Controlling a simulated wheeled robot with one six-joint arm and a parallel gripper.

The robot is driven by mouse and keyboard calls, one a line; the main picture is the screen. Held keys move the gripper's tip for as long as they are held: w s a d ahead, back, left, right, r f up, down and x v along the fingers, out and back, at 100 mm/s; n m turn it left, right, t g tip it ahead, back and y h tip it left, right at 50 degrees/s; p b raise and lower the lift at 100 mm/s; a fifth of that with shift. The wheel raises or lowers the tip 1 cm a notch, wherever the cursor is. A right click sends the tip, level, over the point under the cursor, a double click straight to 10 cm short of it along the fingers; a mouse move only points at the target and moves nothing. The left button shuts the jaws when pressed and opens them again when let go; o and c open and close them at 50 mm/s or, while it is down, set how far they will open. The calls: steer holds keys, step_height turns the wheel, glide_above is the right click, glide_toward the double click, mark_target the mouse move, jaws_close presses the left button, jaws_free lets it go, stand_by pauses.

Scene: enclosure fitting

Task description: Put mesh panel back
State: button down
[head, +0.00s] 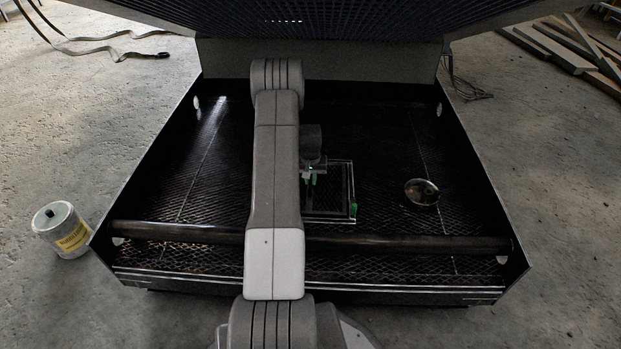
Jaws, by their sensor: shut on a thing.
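The mesh panel (336,194), a small rectangle with a thin pale frame and dark mesh, shows at the middle of the head view, just right of my arm. It has green pieces at its lower right corner and near its left side. My gripper (310,177) is at the panel's upper left, shut on it by the green piece there. My arm hides the area to the panel's left. I cannot tell whether the panel touches the mesh floor beneath it. The black enclosure (190,264) with a mesh floor surrounds it.
A dark round bar (400,244) crosses the enclosure in front of the panel. A small round metal dish (421,192) lies on the floor to the right. A large dark mesh cover (370,18) overhangs the back. A white bucket (62,230) stands outside left; planks (565,45) lie back right.

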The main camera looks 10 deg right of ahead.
steer(key=shift+f+b, duration=0.4)
steer(key=shift+f, duration=0.05)
stand_by(0.4)
steer(key=c, duration=1.4)
jaws_free()
steer(key=shift+o, duration=0.2)
steer(key=shift+f, duration=0.1)
